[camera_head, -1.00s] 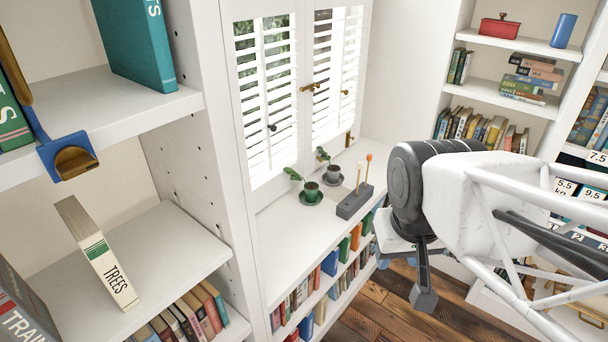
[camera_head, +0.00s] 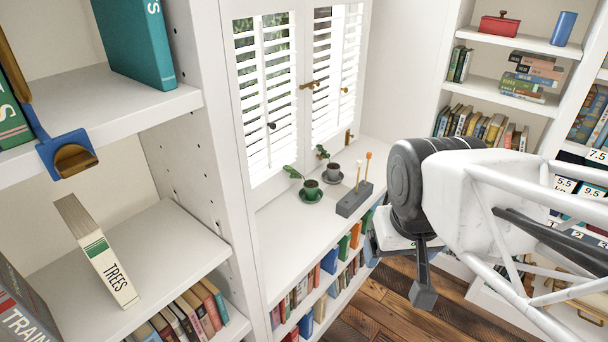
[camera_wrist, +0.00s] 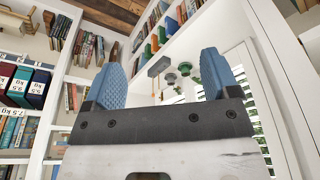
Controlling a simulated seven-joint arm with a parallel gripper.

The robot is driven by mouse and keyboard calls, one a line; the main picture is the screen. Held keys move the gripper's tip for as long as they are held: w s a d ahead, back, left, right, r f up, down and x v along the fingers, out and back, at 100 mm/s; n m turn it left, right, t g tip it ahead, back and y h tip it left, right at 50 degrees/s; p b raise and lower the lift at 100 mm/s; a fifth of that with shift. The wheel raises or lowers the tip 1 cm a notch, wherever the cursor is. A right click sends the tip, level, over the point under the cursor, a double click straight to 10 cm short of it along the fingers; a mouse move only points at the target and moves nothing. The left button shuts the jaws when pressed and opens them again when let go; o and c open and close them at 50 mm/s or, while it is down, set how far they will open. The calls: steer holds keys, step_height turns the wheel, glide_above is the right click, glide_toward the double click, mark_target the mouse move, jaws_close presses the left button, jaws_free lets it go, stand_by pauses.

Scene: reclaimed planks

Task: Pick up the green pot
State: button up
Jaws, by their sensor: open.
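The green pot (camera_head: 311,186) holds a small leafy plant and stands upright on a green saucer on the white window ledge. It also shows, small, in the wrist view (camera_wrist: 185,67), beside the right finger. My gripper (camera_wrist: 161,62) has two blue ridged fingers set wide apart with nothing between them. In the head view my arm comes in from the right, and the gripper is to the right of the pot and apart from it. The fingers are mostly hidden there.
A grey pot (camera_head: 333,168) with a plant stands on a grey saucer just behind the green pot. A grey block (camera_head: 354,200) with upright sticks stands to the right. Shuttered windows (camera_head: 266,98) rise behind. Books fill shelves below the ledge. The ledge front is clear.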

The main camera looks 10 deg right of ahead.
steer(key=m+h, duration=0.4)
steer(key=m, duration=0.2)
glide_above(310, 184)
steer(key=s+a, duration=0.2)
step_height(310, 184, down, 31)
steer(key=shift+w+d+f, duration=0.1)
steer(key=shift+f, duration=0.05)
steer(key=shift+w+f, duration=0.25)
steer(key=shift+f, duration=0.1)
